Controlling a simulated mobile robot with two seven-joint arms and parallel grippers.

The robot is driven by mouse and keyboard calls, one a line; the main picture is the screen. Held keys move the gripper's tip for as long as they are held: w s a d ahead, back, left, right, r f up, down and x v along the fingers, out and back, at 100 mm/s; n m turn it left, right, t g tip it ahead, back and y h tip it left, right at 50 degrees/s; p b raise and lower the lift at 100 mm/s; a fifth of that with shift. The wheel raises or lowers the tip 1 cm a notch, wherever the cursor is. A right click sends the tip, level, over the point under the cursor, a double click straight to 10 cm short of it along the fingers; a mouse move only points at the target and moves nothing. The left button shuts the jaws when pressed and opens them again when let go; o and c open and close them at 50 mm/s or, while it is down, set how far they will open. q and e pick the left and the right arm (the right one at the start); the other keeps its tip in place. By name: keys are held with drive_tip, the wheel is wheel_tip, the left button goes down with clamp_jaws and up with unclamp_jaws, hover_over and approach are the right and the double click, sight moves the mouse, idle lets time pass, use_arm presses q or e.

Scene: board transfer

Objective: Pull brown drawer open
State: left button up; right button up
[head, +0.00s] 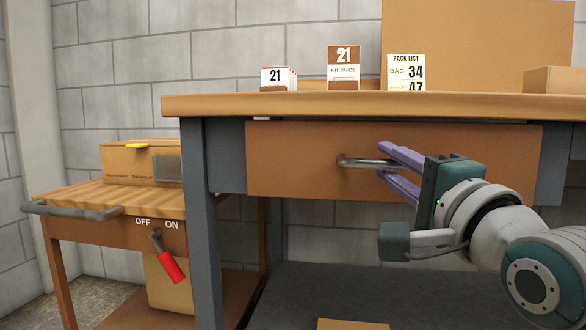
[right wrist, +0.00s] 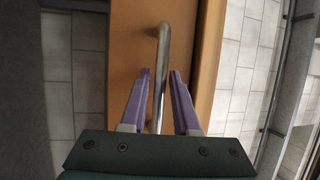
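The brown drawer (head: 290,160) sits under the workbench top, and its front looks flush with the bench frame. Its metal bar handle (head: 358,161) sticks out near the middle of the front. My right gripper (head: 382,160) is at the handle with its purple fingers apart. In the right wrist view the handle (right wrist: 161,70) runs between the two open fingertips (right wrist: 160,73), with a gap on the right side and a narrower one on the left. The drawer front (right wrist: 132,45) lies just beyond the fingertips. My left gripper is not in view.
The wooden workbench top (head: 440,106) carries a kit guide card (head: 344,70), a pack list card (head: 406,73) and a box at right. A wooden cart (head: 70,198) with a red-handled switch (head: 171,266) stands at left. A dark shelf (head: 330,290) lies below the drawer.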

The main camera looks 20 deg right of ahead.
clamp_jaws()
idle(1.5)
